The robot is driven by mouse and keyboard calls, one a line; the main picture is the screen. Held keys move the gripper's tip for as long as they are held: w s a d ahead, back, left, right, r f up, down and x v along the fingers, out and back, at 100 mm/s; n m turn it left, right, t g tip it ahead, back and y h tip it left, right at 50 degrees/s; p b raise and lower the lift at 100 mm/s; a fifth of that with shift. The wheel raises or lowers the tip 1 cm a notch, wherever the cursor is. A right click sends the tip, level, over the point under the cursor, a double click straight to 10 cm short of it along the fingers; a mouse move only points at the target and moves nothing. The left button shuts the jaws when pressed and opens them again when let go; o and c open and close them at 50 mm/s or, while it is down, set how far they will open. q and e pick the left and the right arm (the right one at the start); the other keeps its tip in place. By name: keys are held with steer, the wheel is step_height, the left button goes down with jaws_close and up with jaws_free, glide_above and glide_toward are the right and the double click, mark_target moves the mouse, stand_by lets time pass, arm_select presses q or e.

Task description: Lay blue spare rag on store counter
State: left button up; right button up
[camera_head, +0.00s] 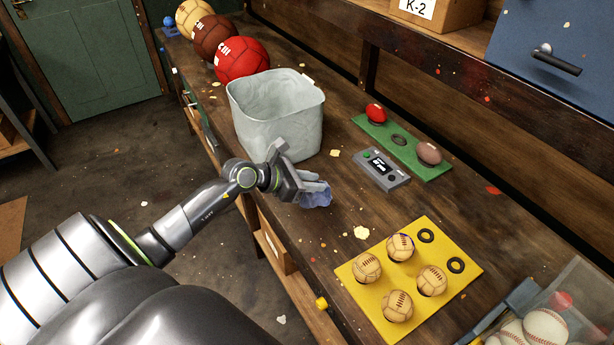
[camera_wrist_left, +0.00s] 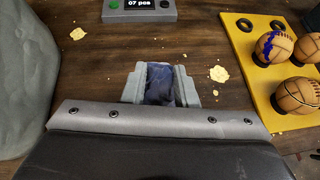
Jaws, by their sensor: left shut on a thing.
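My left gripper (camera_head: 312,185) is low over the wooden counter (camera_head: 330,245), beside the grey bin. It is shut on the blue rag (camera_head: 318,197), a crumpled bluish cloth at its fingertips. In the left wrist view the rag (camera_wrist_left: 158,88) shows dark blue between the two grey fingers of the gripper (camera_wrist_left: 160,84), with counter wood around it. I cannot tell whether the rag touches the counter. My right gripper is not in view.
A grey bin (camera_head: 275,115) stands close behind the gripper. A counter device (camera_head: 381,169), a green board (camera_head: 402,146) and a yellow board (camera_head: 440,250) with several stitched balls lie to the right. A clear box of baseballs (camera_head: 560,305) is at lower right.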

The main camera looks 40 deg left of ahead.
mark_target(306, 194)
arm_select(q)
steer(key=shift+w+f, duration=0.1)
steer(key=shift+f, duration=2.25)
steer(key=shift+d+f, duration=0.1)
steer(key=shift+f, duration=0.1)
steer(key=o, duration=1)
steer(key=shift+r, duration=0.1)
